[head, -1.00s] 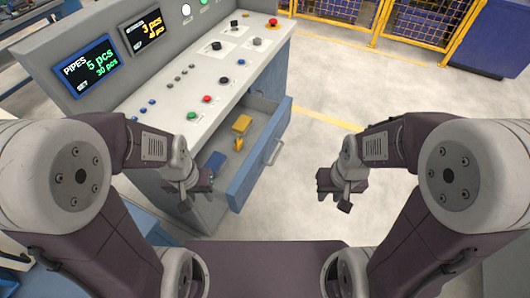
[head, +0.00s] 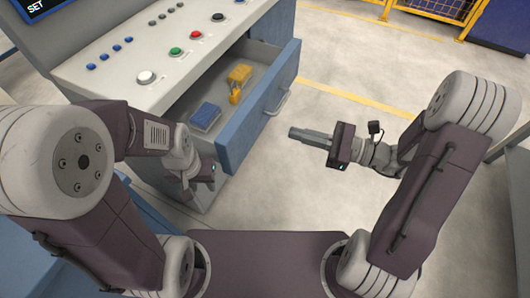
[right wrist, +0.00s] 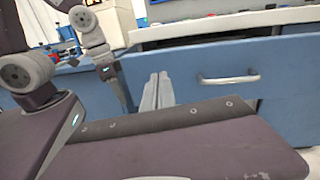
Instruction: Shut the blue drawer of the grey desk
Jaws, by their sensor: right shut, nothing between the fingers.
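The blue drawer (head: 245,130) of the grey desk (head: 130,60) stands pulled out, its front panel facing right in the head view. Its silver handle (head: 277,101) is on the outer face; the handle also shows in the right wrist view (right wrist: 228,79). My right gripper (head: 293,132) is shut and empty, its fingers pointing left at the drawer front with a gap between them. In the right wrist view the fingers (right wrist: 160,78) appear left of the handle. My left gripper (head: 192,188) hangs near the drawer's near corner; its fingers are not clear enough to judge.
Inside the drawer lie a blue object (head: 205,116) and a yellow object (head: 239,74). Buttons, including a green one (head: 175,51), line the desktop. A yellow fence (head: 425,12) stands far back. The floor right of the drawer is free.

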